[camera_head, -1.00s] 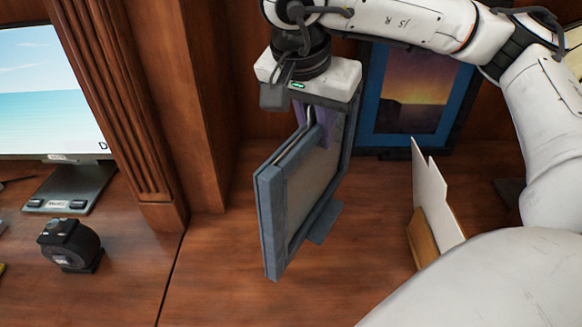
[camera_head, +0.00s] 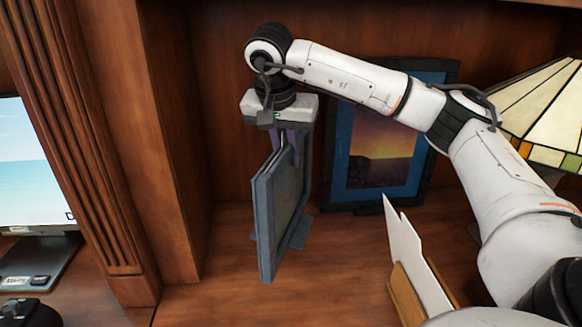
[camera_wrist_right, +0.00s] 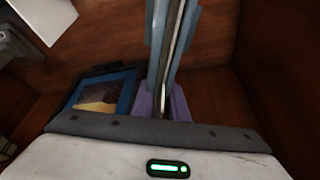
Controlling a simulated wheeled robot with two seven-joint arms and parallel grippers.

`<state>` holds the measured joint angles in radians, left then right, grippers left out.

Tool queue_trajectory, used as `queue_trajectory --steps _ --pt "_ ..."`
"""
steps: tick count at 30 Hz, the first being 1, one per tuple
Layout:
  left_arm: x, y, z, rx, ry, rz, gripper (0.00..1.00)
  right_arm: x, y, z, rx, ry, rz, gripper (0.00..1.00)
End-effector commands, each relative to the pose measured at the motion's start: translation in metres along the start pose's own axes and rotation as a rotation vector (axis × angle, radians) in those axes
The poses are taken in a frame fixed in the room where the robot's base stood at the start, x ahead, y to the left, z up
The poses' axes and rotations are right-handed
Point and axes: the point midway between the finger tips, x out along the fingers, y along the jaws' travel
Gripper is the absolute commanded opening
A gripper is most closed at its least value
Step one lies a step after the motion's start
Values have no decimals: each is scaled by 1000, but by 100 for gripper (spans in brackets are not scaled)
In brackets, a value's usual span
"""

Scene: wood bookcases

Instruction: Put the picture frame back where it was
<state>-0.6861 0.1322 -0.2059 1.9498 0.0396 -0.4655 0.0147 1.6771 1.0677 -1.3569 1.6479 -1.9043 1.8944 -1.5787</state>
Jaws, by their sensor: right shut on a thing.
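The picture frame (camera_head: 278,215) is grey-blue and stands upright in the head view, seen at a slant with a foot at its back. My right gripper (camera_head: 287,145) comes down from above and is shut on its top edge. I cannot tell whether the frame touches the shelf. In the right wrist view the held picture frame (camera_wrist_right: 172,45) runs edge-on away from the gripper (camera_wrist_right: 172,100). My left gripper is not in view.
A blue-framed sunset picture (camera_head: 385,145) stands at the back wall, right of the held frame. A wooden holder with white cards (camera_head: 410,255) stands front right. A stained-glass lamp (camera_head: 545,115) is at far right. A wood pillar (camera_head: 80,130) and monitor (camera_head: 30,180) are left.

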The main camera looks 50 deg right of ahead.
Motion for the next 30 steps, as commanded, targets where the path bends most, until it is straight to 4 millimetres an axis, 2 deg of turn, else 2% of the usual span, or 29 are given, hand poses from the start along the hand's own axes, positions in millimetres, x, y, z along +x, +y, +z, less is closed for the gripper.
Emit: queue_trajectory --steps 1,6,15,17,21,30 --pt "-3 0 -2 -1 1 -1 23 -1 -5 -12 6 4 -4 0" --pt "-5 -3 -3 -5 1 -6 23 10 -16 -35 3 4 -5 0" --pt "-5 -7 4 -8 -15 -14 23 18 -25 -55 2 4 -6 0" --pt "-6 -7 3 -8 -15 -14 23 20 -26 -58 2 4 -6 0" --pt "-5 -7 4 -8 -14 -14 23 32 -26 -52 0 5 -5 0" --pt "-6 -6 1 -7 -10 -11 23 44 -26 -47 1 4 -5 0"
